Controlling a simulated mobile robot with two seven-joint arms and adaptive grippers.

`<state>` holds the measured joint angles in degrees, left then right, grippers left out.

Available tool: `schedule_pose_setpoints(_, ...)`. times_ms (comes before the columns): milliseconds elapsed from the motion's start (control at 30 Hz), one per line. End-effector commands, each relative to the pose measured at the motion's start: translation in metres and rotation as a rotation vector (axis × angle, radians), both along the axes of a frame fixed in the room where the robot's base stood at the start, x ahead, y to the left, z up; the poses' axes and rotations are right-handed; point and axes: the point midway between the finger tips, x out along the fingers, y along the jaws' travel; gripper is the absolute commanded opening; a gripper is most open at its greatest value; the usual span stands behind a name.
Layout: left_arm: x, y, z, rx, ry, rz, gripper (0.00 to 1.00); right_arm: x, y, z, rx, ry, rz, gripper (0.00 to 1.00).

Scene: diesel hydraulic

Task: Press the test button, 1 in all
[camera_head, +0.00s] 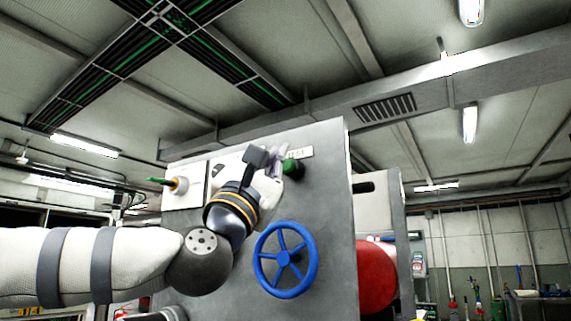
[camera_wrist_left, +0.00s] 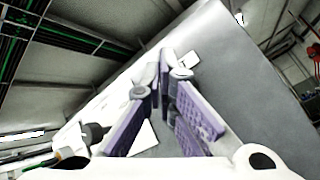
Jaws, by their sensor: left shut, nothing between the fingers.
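The grey upright panel (camera_head: 325,215) stands in front of me. A small white label plate (camera_head: 299,153), apparently reading TEST, sits near its top edge. Just below it is a green round button (camera_head: 292,168), partly covered by my left gripper (camera_head: 280,152). The gripper's fingers are shut with nothing between them, and their tips are at or very near the button; I cannot tell if they touch it. In the left wrist view the shut fingers (camera_wrist_left: 165,58) point at the panel (camera_wrist_left: 225,65) beside the white plate (camera_wrist_left: 187,61). The button is not distinguishable there.
A blue handwheel (camera_head: 285,259) sits on the panel below my wrist. A red cylinder (camera_head: 377,277) is behind the panel's right edge. Open room lies to the right.

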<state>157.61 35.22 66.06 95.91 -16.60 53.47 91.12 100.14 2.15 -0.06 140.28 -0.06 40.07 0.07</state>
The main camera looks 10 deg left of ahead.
Motion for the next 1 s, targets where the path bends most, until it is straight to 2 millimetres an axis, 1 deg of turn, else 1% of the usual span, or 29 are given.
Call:
schedule_pose_setpoints(67, 0.0, 0.0, 0.0, 0.0, 0.0, 0.0, 0.0, 0.0, 0.0, 0.0, 0.0, 0.0, 0.0, 0.4)
schedule_pose_setpoints(133, -0.004, 0.001, 0.001, 0.0, -0.001, 0.0, 0.0, 0.001, 0.0, 0.002, 0.0, -0.005, 0.0, 0.4)
schedule_pose_setpoints(500, -0.041, 0.014, 0.004, -0.001, -0.004, -0.001, 0.0, 0.013, 0.0, 0.013, 0.0, -0.045, 0.0, 0.4)
schedule_pose_setpoints(600, -0.047, 0.017, 0.002, 0.0, -0.004, 0.001, 0.0, 0.015, 0.0, 0.015, 0.0, -0.051, 0.0, 0.4)
schedule_pose_setpoints(1000, -0.047, 0.017, 0.0, 0.0, 0.0, 0.0, 0.0, 0.014, 0.0, 0.015, 0.0, -0.049, 0.0, 0.4)
